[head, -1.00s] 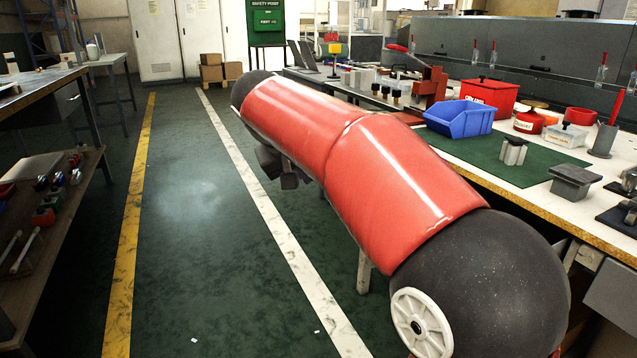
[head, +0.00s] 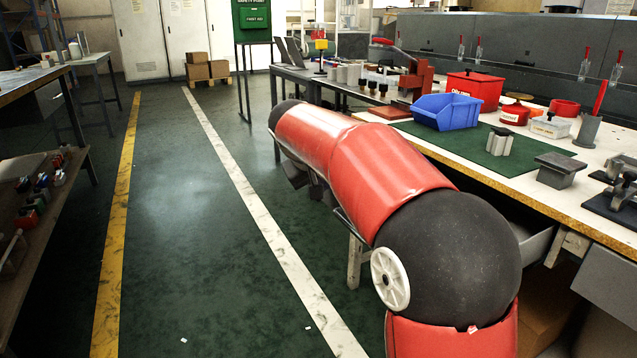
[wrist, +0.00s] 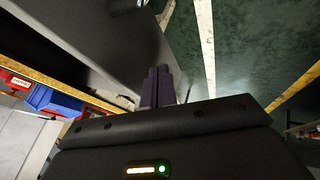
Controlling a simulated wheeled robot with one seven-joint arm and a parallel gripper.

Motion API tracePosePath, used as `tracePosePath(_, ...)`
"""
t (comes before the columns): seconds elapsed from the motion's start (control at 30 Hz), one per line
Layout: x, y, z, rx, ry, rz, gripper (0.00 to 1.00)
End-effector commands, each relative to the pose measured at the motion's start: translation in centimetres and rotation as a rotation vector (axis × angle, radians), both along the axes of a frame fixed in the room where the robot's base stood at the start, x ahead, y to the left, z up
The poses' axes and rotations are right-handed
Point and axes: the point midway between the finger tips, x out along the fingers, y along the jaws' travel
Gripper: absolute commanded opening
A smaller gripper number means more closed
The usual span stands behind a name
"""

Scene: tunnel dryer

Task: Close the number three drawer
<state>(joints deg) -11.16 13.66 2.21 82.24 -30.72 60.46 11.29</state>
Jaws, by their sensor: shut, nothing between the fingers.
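My gripper (wrist: 158,88) shows in the wrist view as two dark fingers pressed together with nothing between them. A large grey metal panel (wrist: 85,40) lies close to the fingers' left there; it looks like part of a drawer, but I cannot tell whether they touch. In the head view my red and black arm hides most of the bench front. A pale metal drawer part (head: 537,243) shows under the bench top, right of my arm. A thin metal edge shows along my arm's left side. No drawer number is readable, so I cannot tell which drawer is number three.
The bench (head: 470,170) on the right carries a blue bin (head: 447,112), a red box (head: 474,88) and several tools. A grey cabinet (head: 608,300) hangs under its near end. The green floor (head: 190,220) is clear between the yellow and white lines. Another table stands left.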

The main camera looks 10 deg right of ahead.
Motion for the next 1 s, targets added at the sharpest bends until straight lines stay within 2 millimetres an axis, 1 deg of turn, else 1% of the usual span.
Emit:
tracePosePath(0.17, 0.0, 0.0, 0.0, 0.0, 0.0, 0.0, 0.0)
tracePosePath(0.27, 0.1, -0.4, 0.0, 0.0, 0.0, -0.002, 0.0)
tracePosePath(0.37, 0.4, -1.2, 0.1, 0.0, 0.001, -0.003, 0.0)
tracePosePath(0.47, 0.8, -2.7, 0.2, 0.0, 0.002, -0.006, 0.0)
tracePosePath(0.67, 2.2, -7.2, 0.4, -0.001, 0.002, -0.009, 0.0)
tracePosePath(0.8, 3.4, -11.0, 0.4, -0.001, 0.003, -0.009, 0.0)
tracePosePath(1.0, 5.0, -16.0, 0.5, -0.001, 0.002, -0.008, 0.0)
